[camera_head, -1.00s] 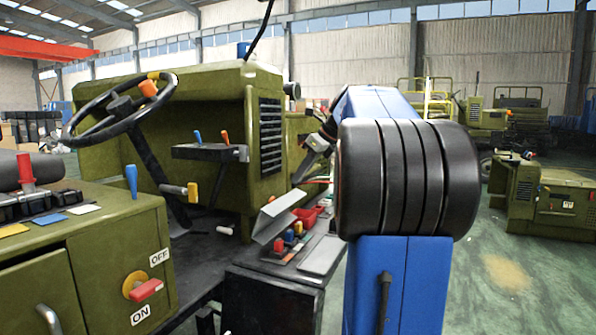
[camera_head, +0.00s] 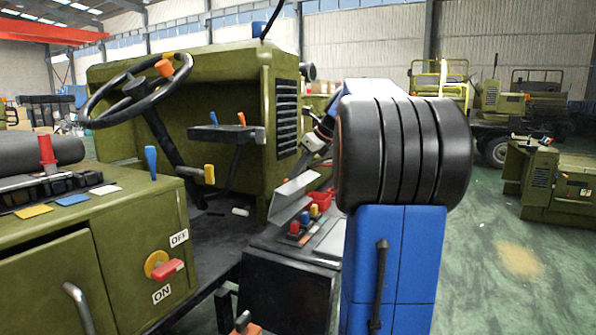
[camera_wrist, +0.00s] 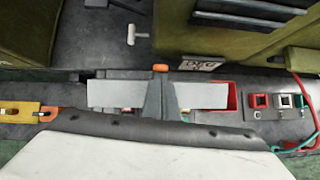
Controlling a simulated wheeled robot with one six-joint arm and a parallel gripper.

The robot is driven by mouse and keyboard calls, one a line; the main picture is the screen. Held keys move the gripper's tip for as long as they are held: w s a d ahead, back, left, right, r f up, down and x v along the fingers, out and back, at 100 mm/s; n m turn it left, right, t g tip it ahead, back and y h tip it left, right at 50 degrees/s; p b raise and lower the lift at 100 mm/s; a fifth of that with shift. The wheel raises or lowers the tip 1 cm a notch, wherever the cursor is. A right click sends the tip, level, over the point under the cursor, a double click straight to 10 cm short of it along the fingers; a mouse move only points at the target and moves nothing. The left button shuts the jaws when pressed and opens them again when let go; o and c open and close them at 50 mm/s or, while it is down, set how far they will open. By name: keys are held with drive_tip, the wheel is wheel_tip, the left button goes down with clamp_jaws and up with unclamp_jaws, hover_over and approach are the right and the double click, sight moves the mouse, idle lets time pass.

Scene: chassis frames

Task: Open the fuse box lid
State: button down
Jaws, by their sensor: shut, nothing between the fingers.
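The fuse box lid (camera_head: 292,190) is a grey panel. In the head view it stands raised and tilted beside coloured fuses (camera_head: 305,222). In the wrist view the grey lid (camera_wrist: 112,94) shows on both sides of my fingers. My gripper (camera_head: 302,168) is at the lid's upper edge in the head view. In the wrist view its fingers (camera_wrist: 158,92) are shut with nothing between them and overlap the middle of the lid. I cannot tell whether they touch it. The fingers and wrist hide part of the lid and most of the fuses.
A red tray (camera_head: 321,200) lies beside the fuses. A steering wheel (camera_head: 136,88) and a lever panel (camera_head: 226,133) stand to the left. A green cabinet with a red switch (camera_head: 167,268) is in the left foreground. Open floor (camera_head: 490,285) lies to the right.

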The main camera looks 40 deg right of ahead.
sight(284, 182)
drive_tip(key=shift+w+f, duration=0.1)
drive_tip(key=shift+f, duration=0.35)
drive_tip(key=shift+w+a+g+h, duration=0.2)
drive_tip(key=shift+w+a+g, duration=0.15)
drive_tip(key=shift+w+g, duration=0.35)
drive_tip(key=shift+w+a+g+h, duration=0.2)
drive_tip(key=shift+w+a+g, duration=0.15)
drive_tip(key=shift+w+g, duration=0.35)
drive_tip(key=shift+w+a, duration=0.3)
drive_tip(key=shift+w, duration=0.6)
drive_tip(key=shift+s, duration=0.1)
drive_tip(key=v, duration=0.2)
drive_tip(key=s+v, duration=0.1)
drive_tip(key=v, duration=0.1)
drive_tip(key=shift+s+d+r, duration=0.1)
drive_tip(key=shift+d, duration=0.1)
wheel_tip(284, 182, up, 10)
drive_tip(key=s, duration=0.1)
drive_tip(key=shift+s, duration=0.15)
drive_tip(key=shift+a, duration=0.15)
